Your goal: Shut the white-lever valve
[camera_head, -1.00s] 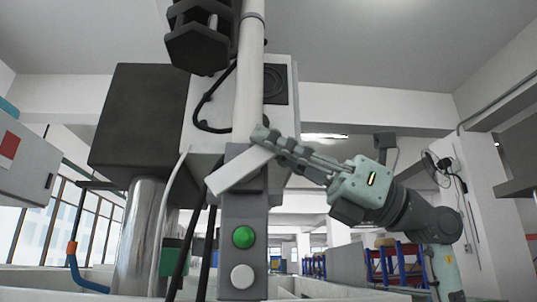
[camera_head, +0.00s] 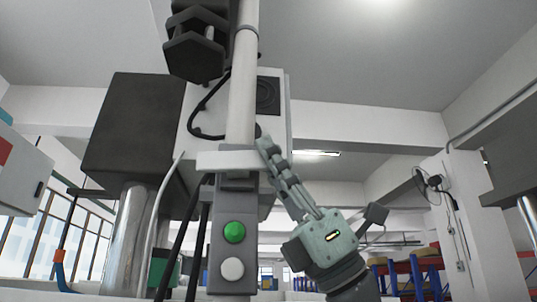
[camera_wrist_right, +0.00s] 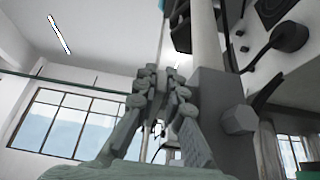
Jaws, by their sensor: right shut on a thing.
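The white lever (camera_head: 226,160) lies about level across the front of the white vertical pipe (camera_head: 243,95), on top of the grey valve body (camera_head: 235,190). My right gripper (camera_head: 268,152) reaches up from the lower right, its fingers shut on the lever's right end, which they partly hide. In the right wrist view the fingertips (camera_wrist_right: 158,80) are close together beside the pipe; the lever cannot be made out clearly between them. My left gripper is not in view.
A green button (camera_head: 234,232) and a white button (camera_head: 232,268) sit on the grey panel below the lever. A black box (camera_head: 135,125) on a shiny cylinder and dark cables stand to the left.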

